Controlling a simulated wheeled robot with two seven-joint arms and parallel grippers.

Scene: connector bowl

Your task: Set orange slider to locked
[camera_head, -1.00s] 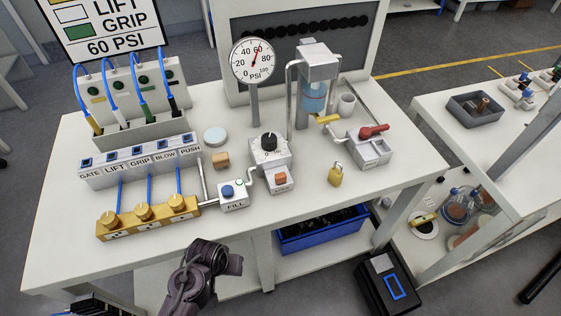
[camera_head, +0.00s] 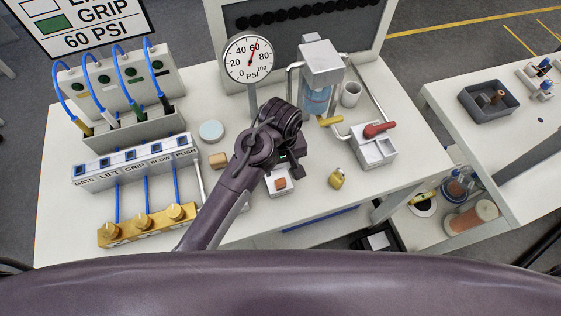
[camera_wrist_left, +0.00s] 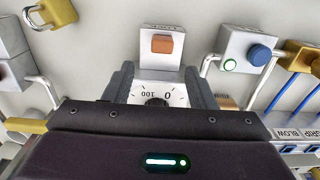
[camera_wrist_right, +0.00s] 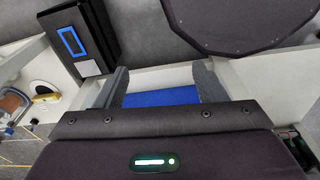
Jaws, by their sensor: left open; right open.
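The orange slider (camera_head: 281,184) sits on a small white block on the table, in front of the dial box. In the left wrist view the slider (camera_wrist_left: 162,44) is in full sight, just beyond the fingertips. Any lock marking on it is too small to read. My left gripper (camera_wrist_left: 160,78) is open and empty above the dial (camera_wrist_left: 157,97), with a finger on each side of it in that view. In the head view my left arm hides the dial and most of the gripper. My right gripper (camera_wrist_right: 160,82) is open and empty, over a blue bin (camera_wrist_right: 160,97).
The gauge (camera_head: 248,58) stands behind my left arm. A brass manifold (camera_head: 147,224) lies at left.

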